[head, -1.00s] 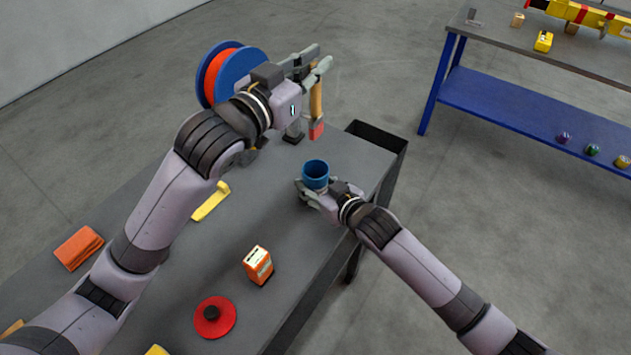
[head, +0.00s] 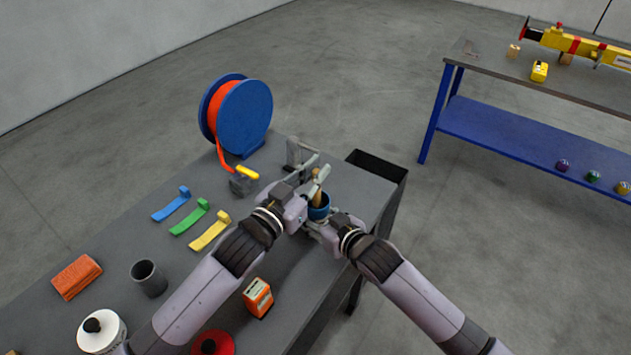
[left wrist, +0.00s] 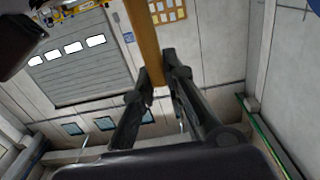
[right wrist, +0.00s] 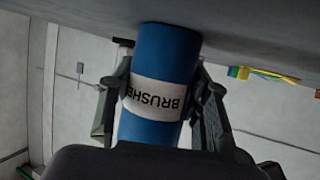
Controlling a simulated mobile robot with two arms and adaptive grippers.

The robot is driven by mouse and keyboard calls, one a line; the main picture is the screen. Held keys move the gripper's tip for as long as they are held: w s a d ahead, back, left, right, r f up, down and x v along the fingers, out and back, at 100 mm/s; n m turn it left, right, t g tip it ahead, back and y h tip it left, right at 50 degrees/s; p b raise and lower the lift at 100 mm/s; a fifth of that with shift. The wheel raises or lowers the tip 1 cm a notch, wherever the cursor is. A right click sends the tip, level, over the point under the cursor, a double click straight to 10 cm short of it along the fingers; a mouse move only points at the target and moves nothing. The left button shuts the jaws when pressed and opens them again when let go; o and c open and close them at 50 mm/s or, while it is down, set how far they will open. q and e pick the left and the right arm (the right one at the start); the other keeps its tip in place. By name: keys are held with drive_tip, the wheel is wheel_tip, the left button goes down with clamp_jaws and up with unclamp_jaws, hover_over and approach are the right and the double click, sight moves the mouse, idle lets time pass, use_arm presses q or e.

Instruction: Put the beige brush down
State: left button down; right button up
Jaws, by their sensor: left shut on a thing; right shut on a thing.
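The beige brush (head: 317,191) is upright at the mouth of the blue cup (head: 320,212) in the head view. Its red lower end is hidden, seemingly inside the cup. My left gripper (head: 312,186) is shut on the brush handle, just above the cup. The left wrist view shows the handle (left wrist: 145,40) between the fingers. My right gripper (head: 318,222) is shut around the cup, low over the table's right part. The right wrist view shows the cup (right wrist: 165,60) with a white "BRUSHES" label, partly hidden by the fingers.
The grey table (head: 120,240) also holds a blue reel (head: 245,118) with orange hose, blue, green and yellow strips (head: 190,218), a dark cup (head: 148,280) and an orange box (head: 258,296). A black bin (head: 377,166) hangs at the far end.

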sight(315, 207)
use_arm(q)
drive_tip(key=shift+f, duration=1.45)
drive_tip(key=shift+f, duration=0.15)
drive_tip(key=c, duration=1.6)
unclamp_jaws()
drive_tip(key=shift+c, duration=0.2)
drive_tip(key=shift+r, duration=0.25)
drive_tip(key=v, duration=1.2)
use_arm(e)
drive_tip(key=o, duration=1.2)
